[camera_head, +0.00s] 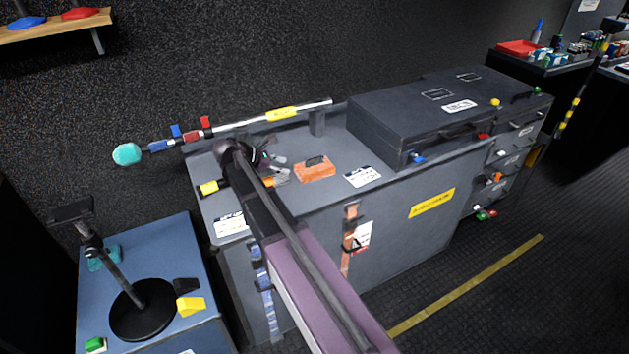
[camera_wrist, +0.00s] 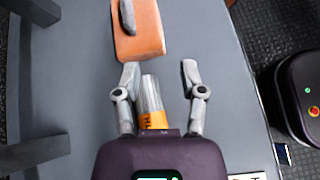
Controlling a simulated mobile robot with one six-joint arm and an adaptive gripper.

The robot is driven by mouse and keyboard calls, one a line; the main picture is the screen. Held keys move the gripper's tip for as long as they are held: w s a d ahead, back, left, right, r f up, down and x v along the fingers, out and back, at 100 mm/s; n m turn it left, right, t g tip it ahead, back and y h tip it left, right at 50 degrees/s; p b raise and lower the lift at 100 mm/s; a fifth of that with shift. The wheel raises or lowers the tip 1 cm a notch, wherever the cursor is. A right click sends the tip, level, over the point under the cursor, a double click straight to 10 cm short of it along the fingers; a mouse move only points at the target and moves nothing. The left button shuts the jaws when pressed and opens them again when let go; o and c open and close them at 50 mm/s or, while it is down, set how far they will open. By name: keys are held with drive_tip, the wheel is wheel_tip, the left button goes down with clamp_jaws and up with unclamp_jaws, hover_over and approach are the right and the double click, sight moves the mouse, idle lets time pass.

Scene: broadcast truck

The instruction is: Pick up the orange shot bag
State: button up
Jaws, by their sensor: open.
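The orange shot bag (camera_head: 315,169) lies flat on the grey cabinet top, with a dark handle across it. In the wrist view the bag (camera_wrist: 138,35) is just beyond my fingertips, towards the upper left. My gripper (camera_wrist: 160,68) is open above the cabinet top, its two fingers apart, and not touching the bag. In the head view my arm partly hides my gripper (camera_head: 268,158), which is left of the bag.
A black case (camera_head: 430,115) stands right of the bag on the cabinet. A pole with a yellow label (camera_head: 281,114) runs along the back on a bracket. White cards (camera_head: 362,177) lie near the front edge. A black stand (camera_head: 142,308) is on the blue table at left.

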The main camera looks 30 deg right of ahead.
drive_tip(key=w+n, duration=0.1)
drive_tip(key=w+h+b, duration=0.1)
drive_tip(key=w, duration=0.1)
drive_tip(key=shift+w+d+f+n+h, duration=0.1)
drive_tip(key=shift+w+n+h, duration=0.1)
drive_tip(key=shift+n+h, duration=0.15)
drive_tip(key=shift+w+r+n+h+b, duration=0.3)
drive_tip(key=shift+w+n+h+b, duration=0.1)
drive_tip(key=shift+w+n, duration=0.15)
drive_tip(key=shift+s, duration=0.1)
drive_tip(key=shift+d, duration=0.1)
drive_tip(key=b, duration=0.3)
approach(314, 158)
drive_tip(key=x, duration=0.4)
drive_tip(key=shift+f, duration=0.35)
drive_tip(key=shift+d, duration=0.45)
drive_tip(key=shift+d+f, duration=0.1)
drive_tip(key=shift+d, duration=0.05)
drive_tip(key=shift+b+x, duration=0.9)
drive_tip(key=shift+x, duration=1.55)
